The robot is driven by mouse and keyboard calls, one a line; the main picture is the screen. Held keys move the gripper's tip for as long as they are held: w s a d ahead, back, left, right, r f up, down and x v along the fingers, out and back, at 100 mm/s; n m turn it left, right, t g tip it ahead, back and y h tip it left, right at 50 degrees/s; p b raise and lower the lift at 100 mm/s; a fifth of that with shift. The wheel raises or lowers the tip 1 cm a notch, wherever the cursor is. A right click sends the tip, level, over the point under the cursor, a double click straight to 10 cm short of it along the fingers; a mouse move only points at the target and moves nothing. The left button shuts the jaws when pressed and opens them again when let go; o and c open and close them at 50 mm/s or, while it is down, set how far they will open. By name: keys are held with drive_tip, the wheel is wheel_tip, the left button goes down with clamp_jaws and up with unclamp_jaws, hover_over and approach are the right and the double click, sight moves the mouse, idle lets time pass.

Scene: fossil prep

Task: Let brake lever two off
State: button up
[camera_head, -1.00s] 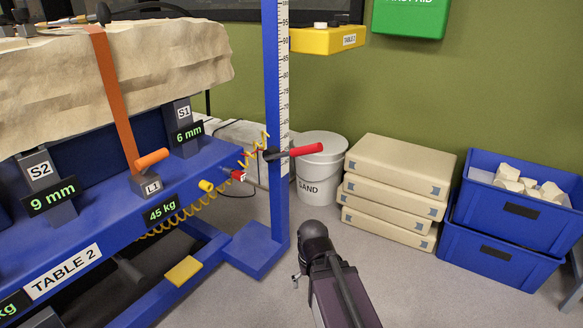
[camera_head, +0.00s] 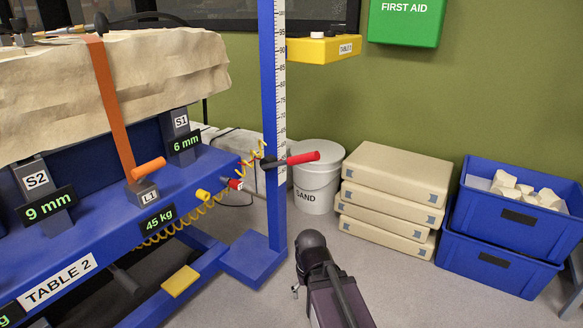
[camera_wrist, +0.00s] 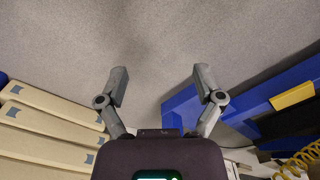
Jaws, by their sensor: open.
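The blue table (camera_head: 215,185) labelled TABLE 2 stands at the left. A lever with a red handle (camera_head: 303,158) sticks out to the right from its blue upright post (camera_head: 273,120); no number shows on the lever. A yellow plate like a pedal (camera_head: 180,281) sits low on the table's frame and also shows at the right of the wrist view (camera_wrist: 292,97). I cannot tell from labels which of these is brake lever two. My gripper (camera_wrist: 160,80) is open and empty over bare floor, with fingers apart. In the head view my arm hides its fingers.
An orange-handled ratchet (camera_head: 149,168) marked L1 and a yellow coiled hose (camera_head: 205,208) are on the table side. A sand bucket (camera_head: 317,190), stacked beige cases (camera_head: 395,190) and blue crates (camera_head: 515,220) stand along the wall. Grey floor between is free.

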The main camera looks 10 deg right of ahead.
drive_tip(key=shift+r+p, duration=0.5)
drive_tip(key=shift+r, duration=0.05)
drive_tip(key=c, duration=0.7)
wheel_tip(320, 180, up, 21)
drive_tip(key=p, duration=2.1)
clamp_jaws()
drive_tip(key=shift+d, duration=0.1)
